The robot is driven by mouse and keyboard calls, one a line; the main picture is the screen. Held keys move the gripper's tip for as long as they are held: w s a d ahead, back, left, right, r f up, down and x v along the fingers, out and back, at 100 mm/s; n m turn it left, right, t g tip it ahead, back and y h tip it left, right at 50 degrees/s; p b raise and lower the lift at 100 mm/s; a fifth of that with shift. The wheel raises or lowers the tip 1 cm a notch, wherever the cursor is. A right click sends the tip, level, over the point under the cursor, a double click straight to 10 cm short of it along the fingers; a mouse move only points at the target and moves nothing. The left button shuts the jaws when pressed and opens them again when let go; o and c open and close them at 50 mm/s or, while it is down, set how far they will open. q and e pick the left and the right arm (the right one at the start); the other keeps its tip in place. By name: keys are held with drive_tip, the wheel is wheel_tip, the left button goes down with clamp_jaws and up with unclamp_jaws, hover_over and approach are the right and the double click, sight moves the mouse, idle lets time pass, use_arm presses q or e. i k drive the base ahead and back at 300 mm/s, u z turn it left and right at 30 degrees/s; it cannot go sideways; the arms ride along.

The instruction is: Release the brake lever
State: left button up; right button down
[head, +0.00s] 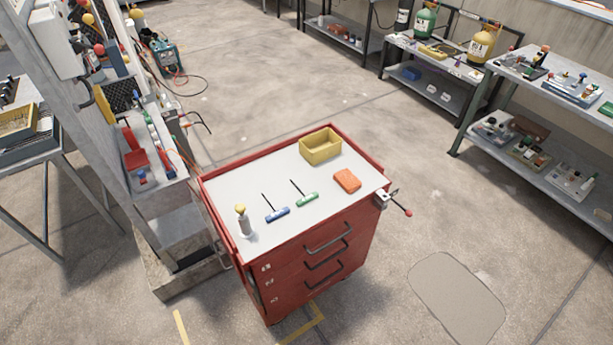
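A red tool cart (310,262) with a pale top stands in the middle of the head view. A small lever (400,207) with a red knob sticks out from a light metal bracket (381,199) at the cart's upper right corner. It slopes down to the right, with its knob end lowest. It looks like the brake lever, but it is too small to tell how it is set. Neither of my grippers is in view.
On the cart top are a yellow bin (320,146), an orange block (347,181), blue (277,214) and green (307,199) T-handled tools and a yellow-capped bottle (243,221). A grey post and shelf (150,170) stand close left. Floor right of the cart (470,220) is clear.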

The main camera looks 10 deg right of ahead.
sight(408, 213)
drive_tip(key=k, duration=1.3)
drive_tip(key=z, duration=0.6)
drive_tip(key=i, duration=1.3)
drive_tip(key=u, duration=0.7)
